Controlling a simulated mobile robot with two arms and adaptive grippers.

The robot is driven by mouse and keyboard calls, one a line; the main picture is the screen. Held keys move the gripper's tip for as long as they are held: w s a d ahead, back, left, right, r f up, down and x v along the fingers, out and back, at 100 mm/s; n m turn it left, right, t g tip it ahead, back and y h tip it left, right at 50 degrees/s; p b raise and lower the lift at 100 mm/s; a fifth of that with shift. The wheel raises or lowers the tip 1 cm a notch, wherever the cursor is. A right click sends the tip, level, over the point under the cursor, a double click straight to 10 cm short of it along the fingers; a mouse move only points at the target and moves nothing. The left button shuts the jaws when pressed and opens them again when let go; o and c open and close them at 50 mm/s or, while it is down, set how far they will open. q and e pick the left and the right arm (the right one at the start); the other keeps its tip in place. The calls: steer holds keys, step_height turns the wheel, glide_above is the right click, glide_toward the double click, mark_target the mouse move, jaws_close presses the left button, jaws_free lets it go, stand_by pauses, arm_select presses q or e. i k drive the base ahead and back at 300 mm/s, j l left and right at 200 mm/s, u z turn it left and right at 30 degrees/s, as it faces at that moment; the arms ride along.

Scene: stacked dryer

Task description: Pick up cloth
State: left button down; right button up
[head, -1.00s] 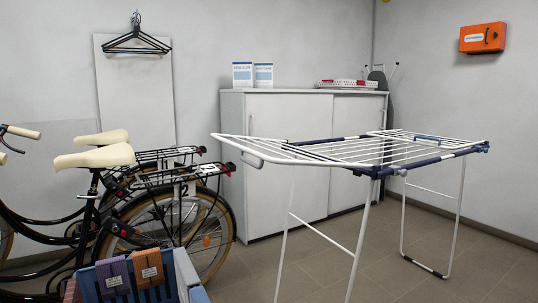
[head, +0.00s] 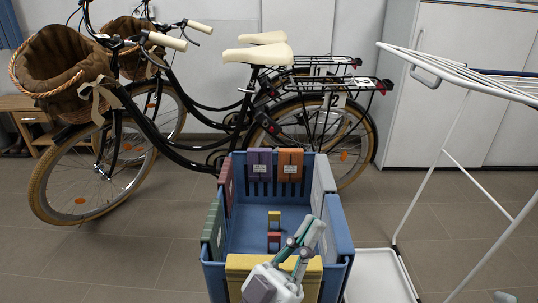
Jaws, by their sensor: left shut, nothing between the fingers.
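My left gripper (head: 308,234) is shut and empty, over the front right part of a blue crate (head: 340,222). My gripper hides part of the yellow one. I cannot tell which is the task's cloth. A small pale tip (head: 503,297) at the bottom right edge may be my right gripper.
Two bicycles (head: 190,158) stand behind and left of the crate. A white drying rack (head: 455,75) stands at right, with a white tray (head: 375,276) on the floor beside the crate. Tiled floor (head: 120,245) is free at left.

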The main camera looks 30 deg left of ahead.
mark_target(226, 178)
steer(key=i+u, duration=0.2)
steer(key=u, duration=0.25)
steer(key=i+u, duration=0.15)
steer(key=u, duration=0.3)
